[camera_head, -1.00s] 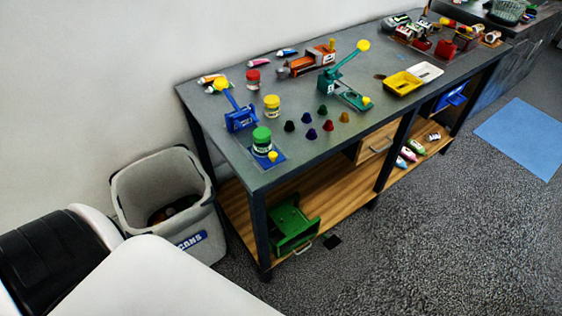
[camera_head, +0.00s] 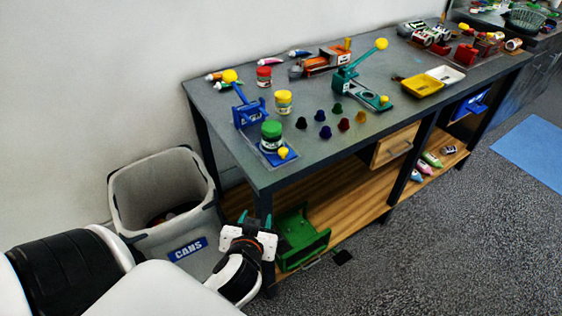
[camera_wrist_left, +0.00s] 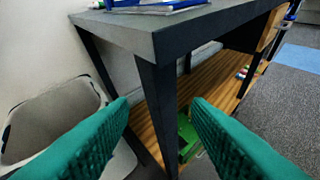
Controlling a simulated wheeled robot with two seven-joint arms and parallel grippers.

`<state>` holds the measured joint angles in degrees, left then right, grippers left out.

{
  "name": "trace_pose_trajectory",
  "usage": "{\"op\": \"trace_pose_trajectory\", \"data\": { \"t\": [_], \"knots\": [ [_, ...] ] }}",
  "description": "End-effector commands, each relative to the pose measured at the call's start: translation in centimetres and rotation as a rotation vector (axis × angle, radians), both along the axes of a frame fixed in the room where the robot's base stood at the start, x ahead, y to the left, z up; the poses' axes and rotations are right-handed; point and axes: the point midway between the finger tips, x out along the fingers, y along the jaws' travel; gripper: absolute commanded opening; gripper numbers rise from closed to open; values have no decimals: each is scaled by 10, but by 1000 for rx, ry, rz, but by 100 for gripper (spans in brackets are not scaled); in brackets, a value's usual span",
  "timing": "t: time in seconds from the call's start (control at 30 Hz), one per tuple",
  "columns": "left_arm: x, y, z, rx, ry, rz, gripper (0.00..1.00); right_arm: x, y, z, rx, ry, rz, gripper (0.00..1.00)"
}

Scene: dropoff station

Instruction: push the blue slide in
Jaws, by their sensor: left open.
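The blue press (camera_head: 250,113) stands at the left end of the workbench, with a yellow-balled lever. Its blue slide (camera_head: 292,158) sticks out toward the bench's front edge, with a yellow knob on it. A green-lidded jar (camera_head: 271,136) stands on the slide. The slide's blue edge also shows at the top of the left wrist view (camera_wrist_left: 184,6). My left gripper (camera_head: 256,219) is open and empty, below the bench top in front of its near left leg. Its teal fingers show apart in the left wrist view (camera_wrist_left: 161,108), with the leg between them in the picture.
The near corner of the bench top (camera_head: 262,181) is above my left gripper. A grey cans bin (camera_head: 160,178) stands at left, and a green crate (camera_head: 302,238) sits on the lower shelf. Yellow-lidded (camera_head: 283,102) and red-lidded (camera_head: 264,77) jars and several small dark cones are near the press.

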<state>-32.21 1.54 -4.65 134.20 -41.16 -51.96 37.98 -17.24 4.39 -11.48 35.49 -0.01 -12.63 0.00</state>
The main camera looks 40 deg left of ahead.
Motion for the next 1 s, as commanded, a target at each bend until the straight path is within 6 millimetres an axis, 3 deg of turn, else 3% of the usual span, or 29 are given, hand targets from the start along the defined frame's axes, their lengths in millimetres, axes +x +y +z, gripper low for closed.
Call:
{"op": "trace_pose_trajectory", "data": {
  "t": [0.13,0.3,0.57,1.0],
  "knots": [
    [20,4,42,67,-285,5,44,0,-4,-2,-5,-1,2,36],
    [32,-9,67,98,-452,-75,44,1,-4,-2,-5,-1,2,36],
    [51,-8,75,107,-489,-107,44,1,-4,9,-5,-2,2,36],
    [127,24,74,107,-486,-104,44,2,-4,38,-5,-3,2,36]
  ]
}}
